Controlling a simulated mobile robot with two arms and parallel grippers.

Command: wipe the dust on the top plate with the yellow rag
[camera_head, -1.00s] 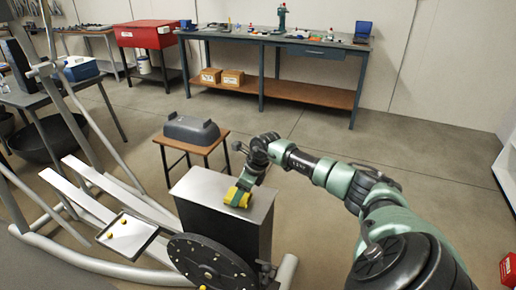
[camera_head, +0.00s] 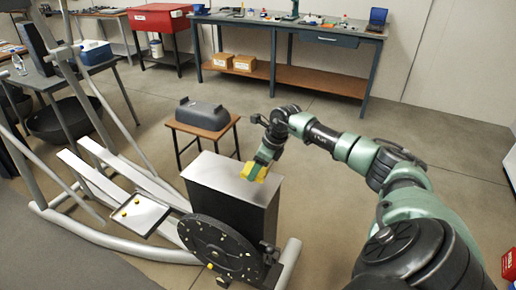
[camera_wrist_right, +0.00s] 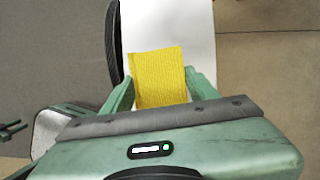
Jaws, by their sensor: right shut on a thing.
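The yellow rag (camera_head: 254,171) is held between the fingers of my right gripper (camera_head: 262,160), at the right part of the top plate. In the right wrist view the rag (camera_wrist_right: 159,77) fills the space between the two green fingers of the gripper (camera_wrist_right: 160,88). The top plate (camera_head: 215,172) is a pale grey metal surface on a dark box of the elliptical machine. The rag appears to be on or just above the plate; contact is hard to tell. Dust is too faint to make out clearly. My left gripper is not in view.
A dark round disc (camera_head: 215,247) is on the machine's near side. A white tray (camera_head: 140,214) with small yellow pieces lies to the left. A small wooden stool (camera_head: 190,131) bears a grey cover (camera_head: 201,113) behind the box.

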